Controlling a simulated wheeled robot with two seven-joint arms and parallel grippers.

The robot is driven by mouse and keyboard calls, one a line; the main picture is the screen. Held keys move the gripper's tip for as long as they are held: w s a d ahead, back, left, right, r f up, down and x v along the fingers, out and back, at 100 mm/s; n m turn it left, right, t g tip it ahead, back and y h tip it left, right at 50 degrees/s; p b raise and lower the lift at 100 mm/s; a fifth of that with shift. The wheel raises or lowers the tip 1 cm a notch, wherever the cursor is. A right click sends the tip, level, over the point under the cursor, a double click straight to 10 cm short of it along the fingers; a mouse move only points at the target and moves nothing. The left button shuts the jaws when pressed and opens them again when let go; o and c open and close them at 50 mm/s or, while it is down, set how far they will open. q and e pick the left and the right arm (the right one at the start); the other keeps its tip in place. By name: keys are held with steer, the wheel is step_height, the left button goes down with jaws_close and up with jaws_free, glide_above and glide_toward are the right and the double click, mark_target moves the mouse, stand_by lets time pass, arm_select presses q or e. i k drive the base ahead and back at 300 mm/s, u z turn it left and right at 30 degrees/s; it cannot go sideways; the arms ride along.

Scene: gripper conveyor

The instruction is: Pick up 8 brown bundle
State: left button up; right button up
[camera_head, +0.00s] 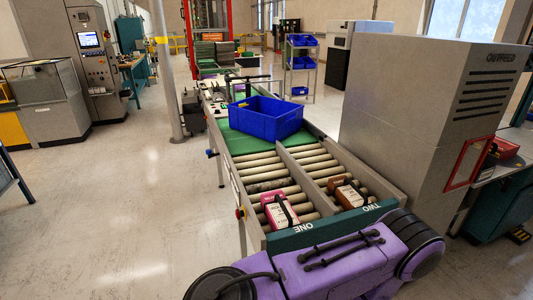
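A brown bundle (350,196) with a dark strap and a pale label lies on the rollers at the near end of the lane marked TWO. A pink-red bundle (275,213), also strapped and labelled, lies at the near end of the lane marked ONE. A number eight cannot be read on either bundle. Neither of my grippers shows in the head view; only my purple body is seen at the bottom, close to the conveyor's near end. Nothing is seen touching the bundles.
A blue crate (265,117) stands on the green belt (246,143) beyond the rollers. A metal divider (310,172) separates the two lanes. A green end plate (330,218) closes the near end. A tall grey machine (425,110) stands close on the right. Open floor lies left.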

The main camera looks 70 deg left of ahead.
mark_target(344, 191)
steer(key=u, duration=1.35)
steer(key=i, duration=0.2)
